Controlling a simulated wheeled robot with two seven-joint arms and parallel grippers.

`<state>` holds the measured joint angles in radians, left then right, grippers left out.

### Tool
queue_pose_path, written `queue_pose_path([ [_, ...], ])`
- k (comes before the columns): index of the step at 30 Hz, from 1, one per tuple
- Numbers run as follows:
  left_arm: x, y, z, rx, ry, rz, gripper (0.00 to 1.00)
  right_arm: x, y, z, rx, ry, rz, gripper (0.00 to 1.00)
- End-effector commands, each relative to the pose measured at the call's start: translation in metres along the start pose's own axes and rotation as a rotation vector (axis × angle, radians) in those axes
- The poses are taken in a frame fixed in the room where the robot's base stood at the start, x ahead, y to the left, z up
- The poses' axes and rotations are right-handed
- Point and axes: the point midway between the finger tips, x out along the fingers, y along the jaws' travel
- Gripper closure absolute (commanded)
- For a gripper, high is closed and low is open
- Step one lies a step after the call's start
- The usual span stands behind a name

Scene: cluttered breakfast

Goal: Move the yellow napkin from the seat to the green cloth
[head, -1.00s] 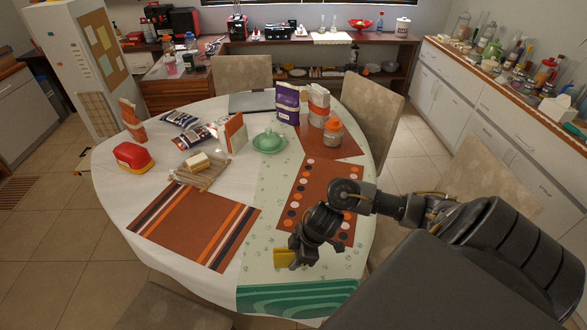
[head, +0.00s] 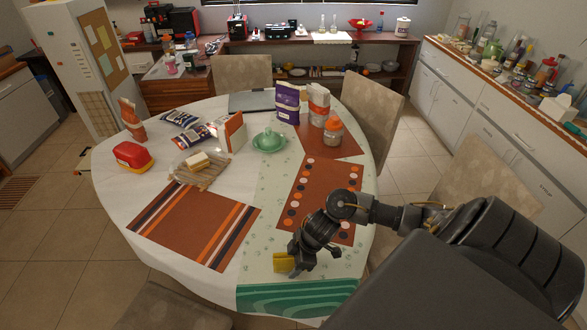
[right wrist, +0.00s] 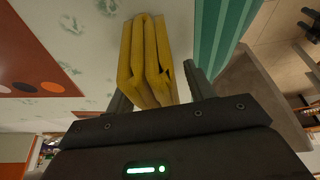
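The yellow napkin (head: 283,262), folded, is at the front part of the green cloth (head: 262,225), near the table's front edge. My right gripper (head: 292,258) is at the napkin, pointing down to the cloth. In the right wrist view the napkin (right wrist: 145,60) stands between the two fingers, which flank it; a narrow gap seems to show beside the right finger. The napkin moves along with the gripper, so it looks held. Whether its lower edge touches the cloth is not clear. My left gripper is not in view.
A brown dotted placemat (head: 318,190) lies behind the gripper, and a striped placemat (head: 195,225) to the left. A green dish (head: 268,142), a jar (head: 333,130) and boxes stand farther back. Chairs (head: 485,185) surround the table. The cloth's front is free of other objects.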

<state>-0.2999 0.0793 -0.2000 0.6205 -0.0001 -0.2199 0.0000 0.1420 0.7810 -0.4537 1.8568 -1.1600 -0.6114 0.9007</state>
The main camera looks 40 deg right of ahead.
Motion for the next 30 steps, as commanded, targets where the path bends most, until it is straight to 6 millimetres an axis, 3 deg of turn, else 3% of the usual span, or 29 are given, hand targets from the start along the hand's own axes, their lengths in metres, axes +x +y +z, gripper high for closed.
queue_pose_path([
  [11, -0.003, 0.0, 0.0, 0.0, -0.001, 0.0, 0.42, -0.008, 0.001, -0.002, 0.0, 0.001, 0.002, 0.46],
  [24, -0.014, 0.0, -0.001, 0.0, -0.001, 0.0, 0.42, -0.094, 0.001, -0.002, -0.004, 0.0, 0.004, 0.46],
  [30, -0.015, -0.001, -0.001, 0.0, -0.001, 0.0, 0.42, -0.118, 0.001, -0.002, -0.002, 0.0, 0.002, 0.46],
])
